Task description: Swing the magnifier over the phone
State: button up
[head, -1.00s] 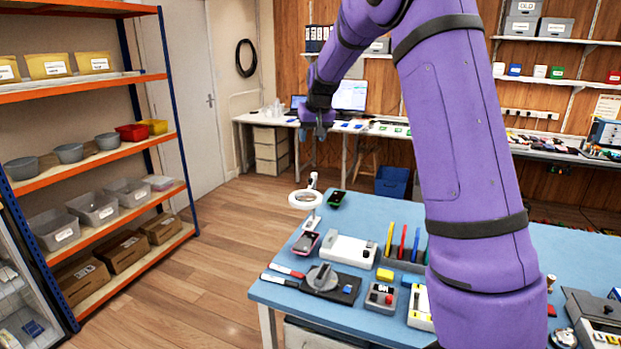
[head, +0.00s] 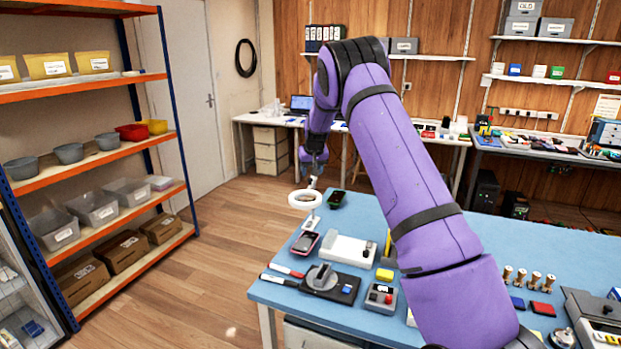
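The magnifier (head: 305,199) is a white ring on a stand near the left edge of the blue table. Its ring is raised above the tabletop. A phone with a dark screen and pink edge (head: 305,243) lies on the table just in front of the stand's white base. Another dark phone-like device (head: 337,198) with a green part lies behind and to the right. My gripper (head: 314,172) points down just above and behind the ring, close to the magnifier's upper post. The fingers are too small to tell open from shut, and I cannot tell whether they touch it.
A white box-shaped device (head: 347,250) stands right of the phone. A black pad with a grey round tool (head: 322,280) and pens lie in front. An orange-shelved rack (head: 95,160) stands at the left. Floor is clear between rack and table.

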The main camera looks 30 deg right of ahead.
aim_at(310, 179)
jog(key=shift+x, duration=2)
grip_shut()
